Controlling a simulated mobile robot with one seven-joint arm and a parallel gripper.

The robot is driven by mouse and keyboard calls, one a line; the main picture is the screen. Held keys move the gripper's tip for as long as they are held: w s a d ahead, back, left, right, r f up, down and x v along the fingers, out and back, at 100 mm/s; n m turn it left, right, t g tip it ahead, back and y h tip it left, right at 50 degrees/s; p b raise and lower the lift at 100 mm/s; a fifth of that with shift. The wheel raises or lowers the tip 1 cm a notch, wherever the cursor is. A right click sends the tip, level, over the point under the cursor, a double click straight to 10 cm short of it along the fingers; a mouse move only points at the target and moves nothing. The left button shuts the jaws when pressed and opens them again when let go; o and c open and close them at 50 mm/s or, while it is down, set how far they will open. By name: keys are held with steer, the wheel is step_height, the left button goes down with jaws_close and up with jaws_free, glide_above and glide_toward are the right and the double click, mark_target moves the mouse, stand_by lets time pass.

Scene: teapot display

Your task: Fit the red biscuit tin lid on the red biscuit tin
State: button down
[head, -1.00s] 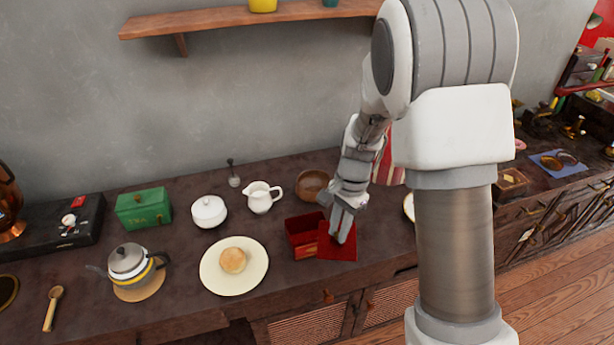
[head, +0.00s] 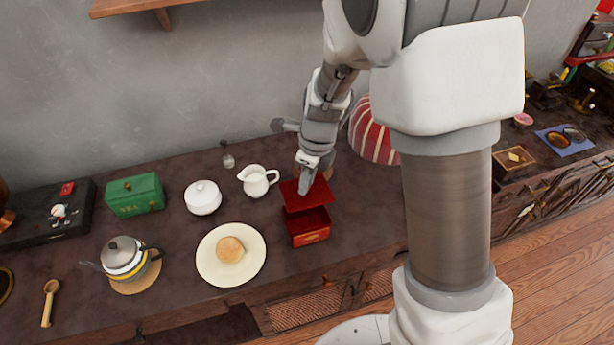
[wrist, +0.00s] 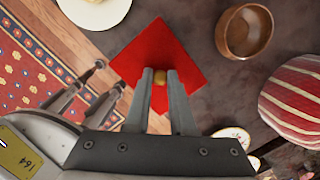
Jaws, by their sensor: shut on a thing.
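The red biscuit tin (head: 308,238) stands open on the dark counter, to the right of the plate, its inside partly visible. My gripper (head: 304,190) is shut on the red biscuit tin lid (head: 320,190), which is raised over the tin's back edge in the head view. The lid is apart from the tin's front and leaves its front part uncovered; I cannot tell if they touch at the back. In the wrist view, my fingers (wrist: 160,76) are shut on the lid's small gold knob (wrist: 160,79). There the square lid (wrist: 165,48) hides the tin.
A cream plate (head: 213,268) with a bun is left of the tin. A white jug (head: 258,182) stands behind it. A wooden bowl (wrist: 232,38) and a striped cozy (head: 368,132) stand close to the lid. The counter right of the tin is clear.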

mark_target(307, 197)
steer(key=shift+f+b, duration=2.75)
steer(key=shift+f, duration=0.1)
steer(key=shift+f+b, duration=0.45)
steer(key=shift+f, duration=0.4)
steer(key=shift+p, duration=0.5)
steer(key=shift+f, duration=0.6)
steer(key=shift+c, duration=0.6)
jaws_free()
steer(key=shift+r, duration=0.1)
